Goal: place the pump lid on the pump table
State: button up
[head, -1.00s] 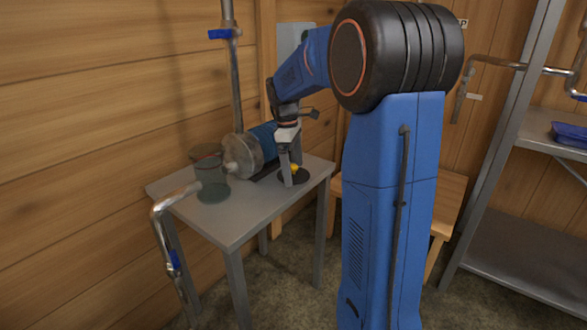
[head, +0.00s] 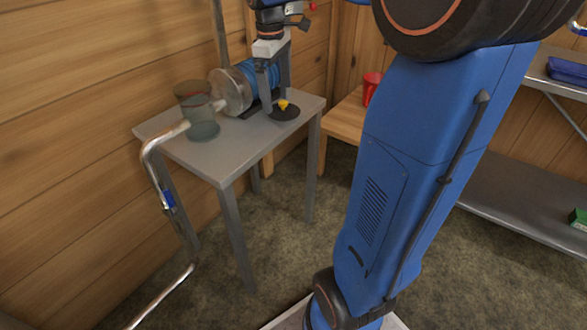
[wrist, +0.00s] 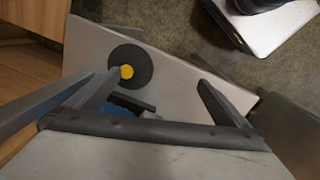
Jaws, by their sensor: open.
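The pump lid, a dark round disc (head: 287,114) with a yellow knob, lies flat on the grey pump table (head: 222,168) near its right edge. It also shows in the wrist view (wrist: 143,83), where the left finger overlaps the knob's edge. My gripper (head: 276,101) is open and empty, just above and left of the lid in the head view. In the wrist view the fingers (wrist: 160,78) are wide apart, with the knob beside the left one rather than midway. I cannot tell whether a finger touches the knob.
The pump (head: 230,91), with a metal front and blue body, stands behind my gripper. A translucent container (head: 203,116) stands at the table's left, by a bent metal pipe (head: 150,165). A red cup (head: 372,87) stands on a wooden bench (head: 345,120) to the right.

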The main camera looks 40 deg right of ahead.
jog(key=s+a+f+m+t, duration=0.2)
jog(key=s+a+f+m, duration=0.1)
jog(key=s, duration=0.9)
jog(key=s+a+f+m+t+y, duration=0.1)
jog(key=s+a+f, duration=0.5)
jog(key=s, duration=0.7)
jog(key=a+m+t, duration=0.1)
jog(key=a+m, duration=0.1)
jog(key=shift+a+m+t, duration=0.25)
jog(key=shift+m+t, duration=0.05)
jog(key=shift+m, duration=0.1)
